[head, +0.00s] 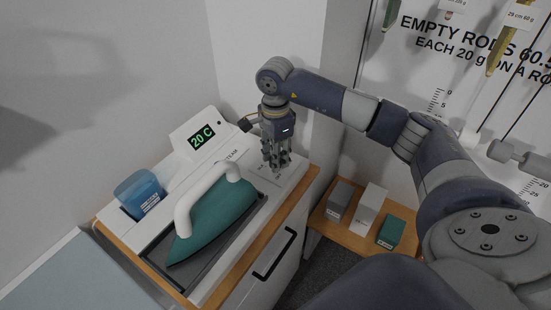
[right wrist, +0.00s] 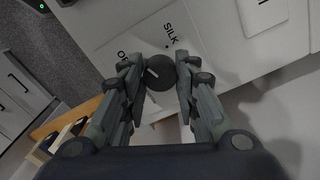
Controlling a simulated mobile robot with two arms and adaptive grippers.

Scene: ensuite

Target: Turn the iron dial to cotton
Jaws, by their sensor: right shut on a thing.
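The iron (head: 212,215), teal with a white handle, rests on a dark tray on the white ironing station (head: 225,160). The station's display (head: 202,137) reads "20 C" in green. My right gripper (head: 276,165) points down at the back right of the station. In the right wrist view its fingers (right wrist: 160,75) are shut on a dark round dial (right wrist: 160,72) with a white pointer line. The line points towards the upper left, near lettering that begins with "O". "SILK" is printed above the dial; other labels are hidden by the fingers. My left gripper is not in view.
A blue water container (head: 140,193) stands at the station's left. A low wooden shelf (head: 345,235) to the right holds grey, white and green boxes. A drawer handle (head: 274,253) is on the cabinet front. The wall is close behind the station.

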